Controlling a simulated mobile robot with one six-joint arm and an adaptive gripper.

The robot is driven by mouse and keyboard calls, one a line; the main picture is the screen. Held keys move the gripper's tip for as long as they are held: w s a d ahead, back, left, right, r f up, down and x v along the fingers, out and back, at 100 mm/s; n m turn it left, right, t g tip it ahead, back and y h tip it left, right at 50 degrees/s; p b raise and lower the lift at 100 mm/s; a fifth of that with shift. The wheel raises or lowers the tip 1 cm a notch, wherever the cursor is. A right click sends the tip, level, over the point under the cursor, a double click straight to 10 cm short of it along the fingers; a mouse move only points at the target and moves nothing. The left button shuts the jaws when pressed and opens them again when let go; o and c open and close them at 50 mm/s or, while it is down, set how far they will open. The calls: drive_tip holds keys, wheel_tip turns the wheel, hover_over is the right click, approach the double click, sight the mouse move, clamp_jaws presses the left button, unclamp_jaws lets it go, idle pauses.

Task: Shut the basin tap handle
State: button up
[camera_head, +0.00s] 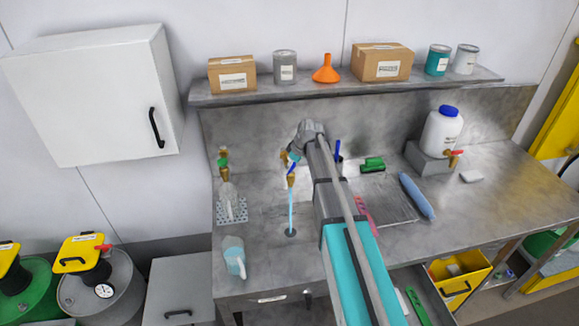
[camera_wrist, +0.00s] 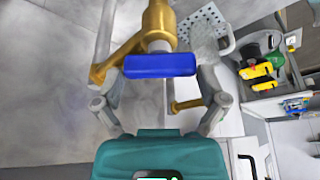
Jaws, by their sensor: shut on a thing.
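The brass basin tap (camera_head: 291,181) stands over the sink with a blue handle (camera_head: 292,167). A blue stream of water (camera_head: 291,208) runs from its spout down to the drain (camera_head: 290,232). In the wrist view the blue handle (camera_wrist: 160,65) lies crosswise between the two fingers of my gripper (camera_wrist: 160,80), in front of the brass tap body (camera_wrist: 158,22). My gripper is shut on the handle, a finger at each end. In the head view my arm hides part of the basin, and my gripper (camera_head: 296,153) is small there.
A jug (camera_head: 234,256) stands near the counter's front. A shelf (camera_head: 345,89) with boxes and cans runs above. A white jug (camera_head: 442,132) stands at right.

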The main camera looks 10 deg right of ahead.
idle(1.0)
drive_tip(key=shift+s+m, duration=0.1)
drive_tip(key=shift+m, duration=0.5)
drive_tip(key=m+t+h, duration=0.1)
drive_tip(key=m, duration=0.2)
drive_tip(key=shift+m, duration=0.3)
drive_tip(key=m+h, duration=0.2)
drive_tip(key=m, duration=0.2)
drive_tip(key=shift+f+m, duration=0.1)
drive_tip(key=shift+m, duration=0.3)
